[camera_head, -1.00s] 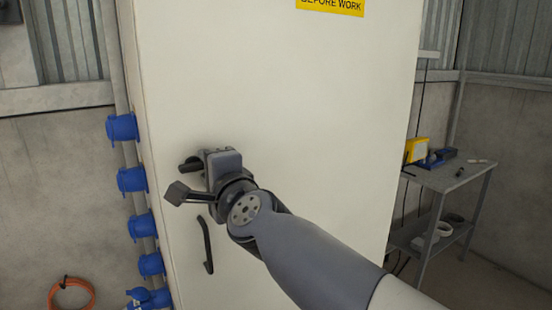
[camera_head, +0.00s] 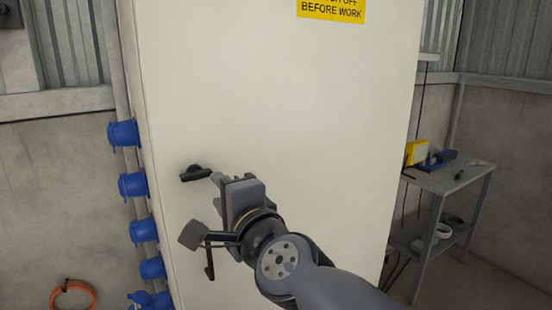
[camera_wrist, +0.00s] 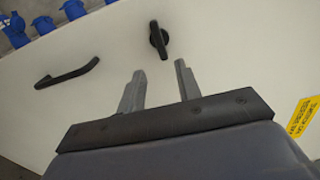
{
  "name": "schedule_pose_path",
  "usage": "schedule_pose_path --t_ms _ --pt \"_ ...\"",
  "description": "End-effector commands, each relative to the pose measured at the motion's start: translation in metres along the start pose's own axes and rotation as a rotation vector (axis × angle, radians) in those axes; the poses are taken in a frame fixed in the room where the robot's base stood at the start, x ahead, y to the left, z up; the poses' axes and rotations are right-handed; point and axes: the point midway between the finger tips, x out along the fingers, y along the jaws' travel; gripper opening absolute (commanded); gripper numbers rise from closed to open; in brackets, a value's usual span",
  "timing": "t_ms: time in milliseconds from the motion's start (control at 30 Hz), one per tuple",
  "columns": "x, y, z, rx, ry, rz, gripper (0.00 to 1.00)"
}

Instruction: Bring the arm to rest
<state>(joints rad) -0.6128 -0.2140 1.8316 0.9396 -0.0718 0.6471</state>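My gripper (camera_head: 216,190) is in front of the pale cabinet door (camera_head: 290,120), in the lower left of the head view. In the wrist view its two fingers (camera_wrist: 158,83) stand apart with nothing between them. A black turn knob (camera_head: 196,173) is on the door just beyond the fingertips; it also shows in the wrist view (camera_wrist: 158,40), clear of the fingers. A black pull handle (camera_wrist: 68,73) is to the left of the knob in the wrist view. In the head view the handle is mostly hidden behind my wrist.
Several blue sockets (camera_head: 133,185) line the cabinet's left side. A yellow sign (camera_head: 331,10) is high on the door. A grey side table (camera_head: 450,180) with a yellow item (camera_head: 416,152) stands at the right. An orange hose (camera_head: 73,296) lies at lower left.

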Motion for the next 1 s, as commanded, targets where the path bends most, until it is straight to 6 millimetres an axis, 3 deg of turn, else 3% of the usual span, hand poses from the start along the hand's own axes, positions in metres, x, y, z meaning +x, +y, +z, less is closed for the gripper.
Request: schedule_pose_path --t_ms 467,700,1000 --pt "0.075 0.0 -0.003 0.001 0.005 -0.002 0.33" --pt "0.074 -0.01 -0.001 -0.299 0.006 -0.004 0.33" --pt "0.074 -0.011 0.0 -0.478 0.005 -0.003 0.33"
